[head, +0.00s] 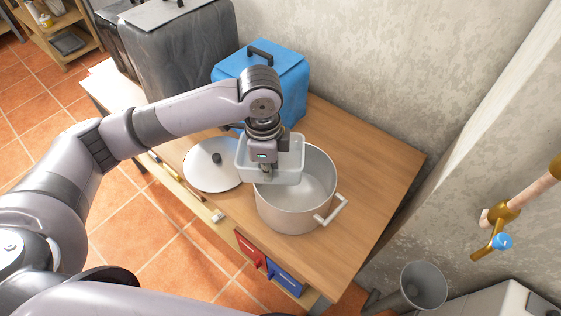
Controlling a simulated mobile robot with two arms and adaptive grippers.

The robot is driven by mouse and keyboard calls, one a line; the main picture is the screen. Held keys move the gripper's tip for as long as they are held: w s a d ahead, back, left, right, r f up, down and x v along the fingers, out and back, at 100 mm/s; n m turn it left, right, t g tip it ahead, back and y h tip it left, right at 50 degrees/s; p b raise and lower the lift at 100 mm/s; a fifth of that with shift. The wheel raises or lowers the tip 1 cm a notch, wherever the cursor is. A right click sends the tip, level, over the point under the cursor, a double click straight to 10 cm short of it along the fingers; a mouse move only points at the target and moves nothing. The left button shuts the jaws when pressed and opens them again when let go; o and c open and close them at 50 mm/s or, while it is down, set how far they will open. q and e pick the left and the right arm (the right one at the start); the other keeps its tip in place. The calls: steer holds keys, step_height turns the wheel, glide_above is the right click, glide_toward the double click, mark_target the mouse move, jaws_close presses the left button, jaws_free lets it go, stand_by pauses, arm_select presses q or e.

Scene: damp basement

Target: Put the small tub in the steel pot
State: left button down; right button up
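The small tub (289,171) is pale, translucent and rectangular. It is over the left and back part of the open steel pot (287,218), overlapping the pot's rim in the head view. My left gripper (266,170) comes down from above and is shut on the tub; its fingertips are partly hidden by it. The exact height of the tub above the rim is hard to tell. The pot stands on the wooden table, with a handle at its front right, and its visible inside looks empty. My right gripper is out of view.
A round lid with a dark knob (204,176) lies left of the pot. A blue box (287,77) and a grey covered container (180,60) stand behind. The wooden table (374,167) is clear right of the pot. A pipe with a blue-handled tap (501,241) is at the right.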

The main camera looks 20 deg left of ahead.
mark_target(280, 167)
arm_select(q)
steer(key=m, duration=0.2)
steer(key=w+d+m, duration=0.1)
steer(key=m, duration=0.1)
steer(key=shift+w+d+f+p, duration=0.1)
steer(key=shift+w+f+p, duration=0.1)
steer(key=shift+p, duration=0.15)
steer(key=m, duration=0.2)
steer(key=shift+w+d+f+m, duration=0.25)
steer(key=shift+w+d+m, duration=0.05)
steer(key=shift+w+d, duration=0.1)
steer(key=shift+w+f+m+p, duration=0.1)
steer(key=shift+f+m+p, duration=0.15)
steer(key=shift+m, duration=0.45)
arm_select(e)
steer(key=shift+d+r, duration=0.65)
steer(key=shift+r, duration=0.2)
arm_select(q)
steer(key=shift+r, duration=0.1)
steer(key=shift+d, duration=0.1)
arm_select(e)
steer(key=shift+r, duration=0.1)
arm_select(q)
steer(key=shift+r+p, duration=0.15)
steer(key=shift+p, duration=0.55)
steer(key=shift+f, duration=0.65)
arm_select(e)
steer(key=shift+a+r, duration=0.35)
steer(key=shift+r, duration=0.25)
